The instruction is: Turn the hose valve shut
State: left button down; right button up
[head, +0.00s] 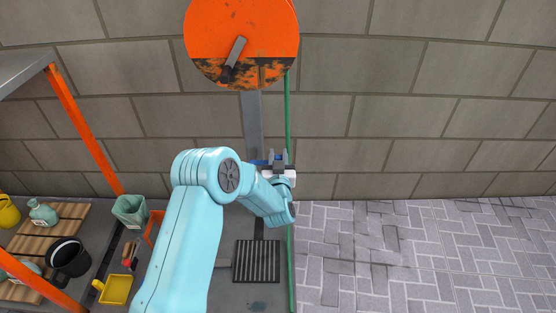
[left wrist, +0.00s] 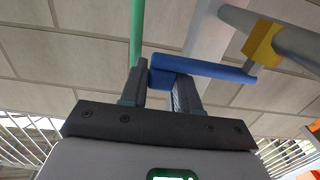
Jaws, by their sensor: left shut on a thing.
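The hose valve shows as a blue lever handle (left wrist: 215,68) in the left wrist view, lying roughly crosswise. In the head view only a small blue part (head: 259,162) of it shows beside my gripper, against the wall. My left gripper (head: 279,157) reaches it from the front. In the left wrist view the left gripper's fingers (left wrist: 160,88) stand on either side of the handle's left end and are shut on it. My right gripper is in no view.
A green hose (head: 288,115) runs down the block wall beside a grey post (head: 252,125). An orange reel disc (head: 240,40) with a crank is above. Paving at right is clear.

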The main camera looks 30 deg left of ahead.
pick_arm(q)
jog(key=shift+r, duration=0.1)
jog(key=c, duration=0.9)
grip_release()
jog(key=shift+w, duration=0.1)
jog(key=p+v, duration=0.3)
jog(key=v, duration=1.3)
jog(key=shift+d, duration=0.1)
